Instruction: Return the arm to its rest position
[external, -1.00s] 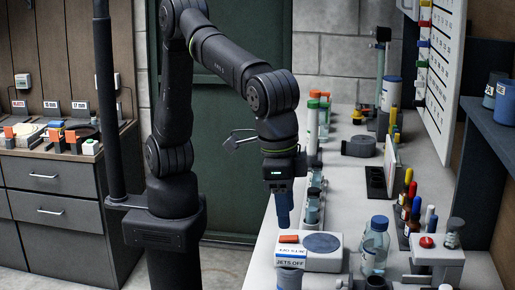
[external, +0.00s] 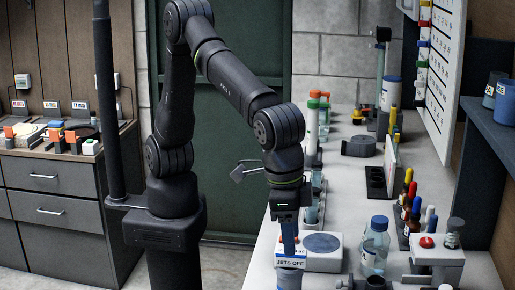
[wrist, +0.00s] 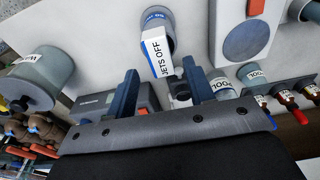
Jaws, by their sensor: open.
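My gripper (external: 289,240) hangs from my bent arm, pointing down over the near left part of the bench. In the wrist view my gripper's two blue fingers (wrist: 161,76) stand apart with nothing held between them. A white and blue block labelled JETS OFF (external: 289,262) is just below the fingertips in the external view. In the wrist view the JETS OFF block (wrist: 158,52) shows beyond the fingertips, on a round blue-grey piece. I cannot tell whether the fingers touch it.
A white box with a round dark pad (external: 322,243) is close to the gripper's right. A blue-capped bottle (external: 375,245) and a device with a red knob (external: 427,243) stand further right. Several tubes line the bench behind. Free floor lies left of the bench.

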